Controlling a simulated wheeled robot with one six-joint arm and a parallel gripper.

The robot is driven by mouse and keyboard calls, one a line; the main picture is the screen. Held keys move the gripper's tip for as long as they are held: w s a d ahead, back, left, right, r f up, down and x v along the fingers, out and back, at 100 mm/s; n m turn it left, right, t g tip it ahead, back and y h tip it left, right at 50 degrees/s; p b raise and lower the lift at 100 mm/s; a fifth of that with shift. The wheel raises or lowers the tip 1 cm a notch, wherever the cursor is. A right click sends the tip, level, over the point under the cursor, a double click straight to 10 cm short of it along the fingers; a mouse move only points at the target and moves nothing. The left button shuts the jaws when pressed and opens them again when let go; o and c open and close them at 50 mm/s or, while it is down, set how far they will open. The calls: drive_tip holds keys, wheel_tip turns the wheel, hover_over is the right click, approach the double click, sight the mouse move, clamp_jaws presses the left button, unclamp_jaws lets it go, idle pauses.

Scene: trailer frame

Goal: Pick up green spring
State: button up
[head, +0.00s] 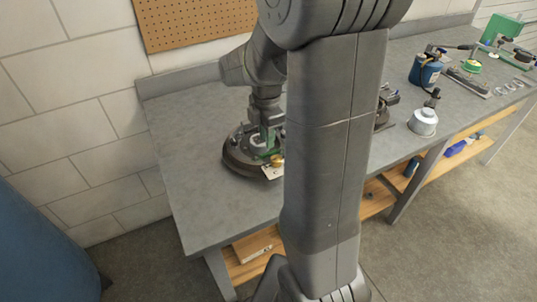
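My arm runs down the middle of the picture, and my gripper (268,138) points down over a round dark brake assembly (238,165) on the grey workbench (190,150). Small green parts (275,158) show at and just below the fingertips. One may be the green spring, but they are too small to tell apart. I cannot tell whether the fingers are open, shut or holding anything. My arm hides the bench to the right of the assembly.
A second dark assembly (382,117) shows partly behind my arm. Further right stand a silver can (423,122), a blue bottle (424,70) and several tools. A pegboard (195,20) hangs on the wall. The bench's left end is clear.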

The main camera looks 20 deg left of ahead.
wheel_tip(320, 180, down, 5)
drive_tip(key=shift+f, duration=0.1)
idle(0.3)
clamp_jaws()
wheel_tip(320, 180, up, 13)
drive_tip(key=p, duration=0.3)
idle(0.5)
